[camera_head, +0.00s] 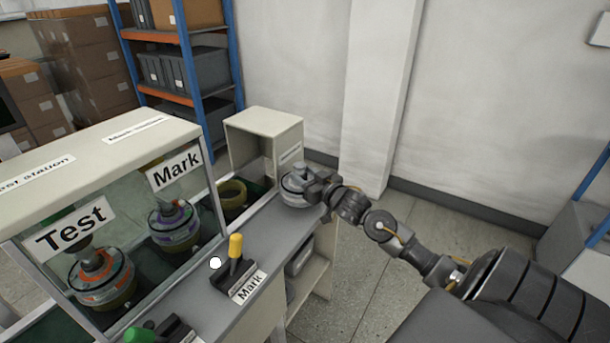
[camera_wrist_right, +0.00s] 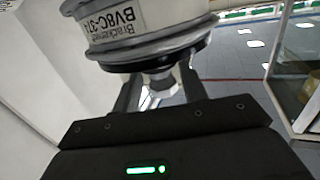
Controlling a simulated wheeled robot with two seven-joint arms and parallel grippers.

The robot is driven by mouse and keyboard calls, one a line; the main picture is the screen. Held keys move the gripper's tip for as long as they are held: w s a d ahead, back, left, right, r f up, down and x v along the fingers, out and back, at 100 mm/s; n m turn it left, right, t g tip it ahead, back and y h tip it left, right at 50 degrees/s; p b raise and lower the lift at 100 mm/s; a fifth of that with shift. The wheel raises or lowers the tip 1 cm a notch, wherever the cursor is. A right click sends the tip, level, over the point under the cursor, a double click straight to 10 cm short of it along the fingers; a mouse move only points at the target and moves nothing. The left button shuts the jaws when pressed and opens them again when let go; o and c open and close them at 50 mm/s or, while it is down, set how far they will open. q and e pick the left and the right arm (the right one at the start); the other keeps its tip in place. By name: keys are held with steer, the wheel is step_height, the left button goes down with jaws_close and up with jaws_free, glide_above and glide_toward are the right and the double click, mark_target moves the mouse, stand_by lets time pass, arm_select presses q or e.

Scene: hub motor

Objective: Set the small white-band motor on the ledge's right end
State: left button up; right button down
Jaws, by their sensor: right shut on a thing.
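The small white-band motor (camera_head: 297,187) is at the right end of the grey ledge (camera_head: 265,218) in the head view. My right gripper (camera_head: 322,186) is shut on it from the right side. In the right wrist view the motor (camera_wrist_right: 140,28) fills the top, with printed text on its pale band, and its shaft sits between the fingers of the right gripper (camera_wrist_right: 158,95). I cannot tell whether the motor touches the ledge or hangs just above it. My left gripper is not in view.
A Mark control box with a yellow handle (camera_head: 235,247) stands on the ledge to the left. Glass-fronted Test and Mark stations hold an orange-banded motor (camera_head: 101,277) and a purple-banded motor (camera_head: 174,226). A beige cabinet (camera_head: 262,130) stands behind the ledge's right end.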

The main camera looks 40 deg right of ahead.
steer(key=shift+w+d, duration=0.15)
steer(key=shift+f, duration=1.5)
steer(key=shift+f, duration=0.1)
steer(key=c, duration=0.8)
jaws_free()
steer(key=shift+f, duration=0.15)
steer(key=shift+o, duration=0.2)
steer(key=s, duration=1.2)
steer(key=shift+a+r, duration=0.3)
steer(key=shift+r, duration=0.05)
